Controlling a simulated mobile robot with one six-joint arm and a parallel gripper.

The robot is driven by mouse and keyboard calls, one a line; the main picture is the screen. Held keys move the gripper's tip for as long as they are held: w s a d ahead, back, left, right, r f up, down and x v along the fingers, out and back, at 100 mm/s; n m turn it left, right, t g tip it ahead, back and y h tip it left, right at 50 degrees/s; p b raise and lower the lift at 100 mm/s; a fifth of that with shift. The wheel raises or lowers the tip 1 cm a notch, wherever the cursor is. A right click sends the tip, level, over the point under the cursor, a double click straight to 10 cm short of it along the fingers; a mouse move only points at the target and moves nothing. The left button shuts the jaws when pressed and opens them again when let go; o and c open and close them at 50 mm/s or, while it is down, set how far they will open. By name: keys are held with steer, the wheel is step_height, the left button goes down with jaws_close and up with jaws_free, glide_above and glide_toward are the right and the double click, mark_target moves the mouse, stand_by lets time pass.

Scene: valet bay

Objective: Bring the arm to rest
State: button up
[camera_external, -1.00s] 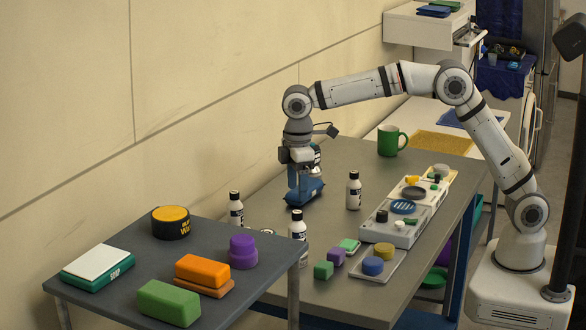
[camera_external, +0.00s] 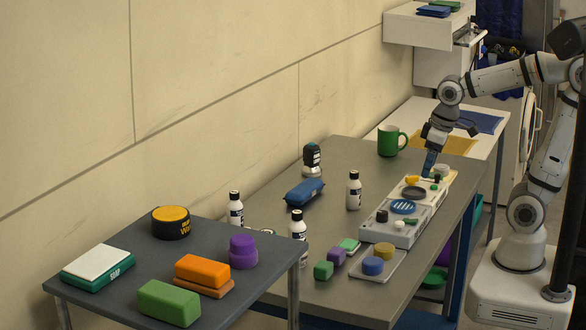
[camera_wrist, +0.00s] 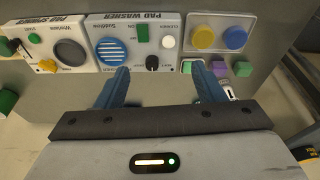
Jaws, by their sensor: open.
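My gripper (camera_external: 430,167) points down beside the far part of the pad washer panel (camera_external: 398,232). In the wrist view its two blue fingers are spread apart with nothing between them, so my gripper (camera_wrist: 160,73) is open and empty. The panel also shows past the fingertips in the wrist view (camera_wrist: 134,59), with a blue striped disc (camera_wrist: 112,52) and a black knob (camera_wrist: 152,63). I cannot tell exactly how far the fingertips are above the surface.
A blue pouch (camera_external: 305,193) lies on the grey table (camera_external: 270,227), with a black and white device (camera_external: 312,159) behind it. White bottles (camera_external: 353,190) and a green mug (camera_external: 388,140) stand there too. A nearer dark table (camera_external: 130,232) holds sponges and a wax tin (camera_external: 170,224).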

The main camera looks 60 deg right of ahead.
steer(key=shift+m, duration=0.5)
steer(key=s, duration=0.1)
steer(key=s+d+f, duration=0.1)
steer(key=s, duration=0.1)
steer(key=s+f, duration=0.1)
steer(key=shift+s+d+f, duration=0.2)
steer(key=shift+o, duration=0.2)
